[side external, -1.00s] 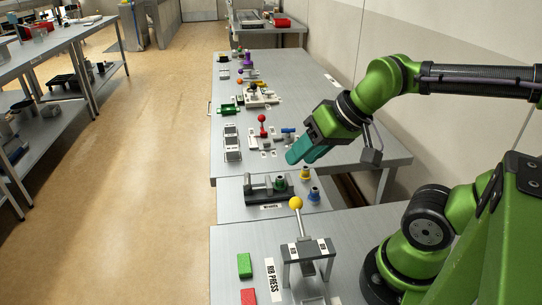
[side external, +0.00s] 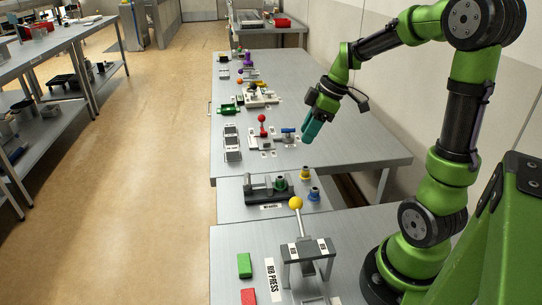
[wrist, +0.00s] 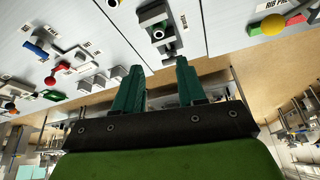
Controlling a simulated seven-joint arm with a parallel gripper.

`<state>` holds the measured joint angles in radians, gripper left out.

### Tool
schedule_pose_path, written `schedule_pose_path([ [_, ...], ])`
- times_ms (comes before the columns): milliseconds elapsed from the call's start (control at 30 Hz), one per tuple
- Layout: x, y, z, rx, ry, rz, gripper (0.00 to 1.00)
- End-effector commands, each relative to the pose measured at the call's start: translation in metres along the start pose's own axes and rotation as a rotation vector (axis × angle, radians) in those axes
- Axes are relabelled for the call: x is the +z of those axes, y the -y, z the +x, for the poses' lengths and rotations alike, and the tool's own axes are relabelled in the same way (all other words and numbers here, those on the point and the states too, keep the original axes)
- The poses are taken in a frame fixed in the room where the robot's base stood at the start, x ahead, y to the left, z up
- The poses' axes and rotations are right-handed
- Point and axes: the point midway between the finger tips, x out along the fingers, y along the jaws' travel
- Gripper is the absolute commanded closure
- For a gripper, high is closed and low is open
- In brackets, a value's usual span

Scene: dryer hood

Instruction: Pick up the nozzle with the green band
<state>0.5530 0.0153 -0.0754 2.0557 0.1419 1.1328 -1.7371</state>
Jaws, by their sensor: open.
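The nozzle with the green band (side external: 281,185) stands at the right part of a dark grey holder (side external: 258,192) on the small middle table. A yellow-banded nozzle (side external: 305,174) and a blue-banded nozzle (side external: 314,195) stand to its right. My gripper (side external: 309,138) has teal fingers pointing down and is above the table behind the holder, apart from the nozzles. In the wrist view my gripper (wrist: 160,66) shows two separated fingers with nothing between them. The holder (wrist: 155,17) lies beyond the fingertips there, with a bit of green at its side.
A press with a yellow-knobbed lever (side external: 296,204) stands in front of the holder. Green (side external: 244,265) and red (side external: 249,296) blocks lie at front left. A red-knobbed lever (side external: 262,120) and several fixtures occupy the far table. Its right part is clear.

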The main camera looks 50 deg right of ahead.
Motion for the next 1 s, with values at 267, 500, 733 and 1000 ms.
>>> schedule_pose_path([
  [267,0.001,0.002,0.058,-0.007,0.005,0.001,0.6],
  [500,0.0,0.001,0.101,-0.004,0.003,0.0,0.6],
  [733,0.0,0.0,0.116,-0.002,0.003,0.0,0.6],
  [1000,-0.003,-0.002,0.155,-0.004,0.003,0.001,0.6],
])
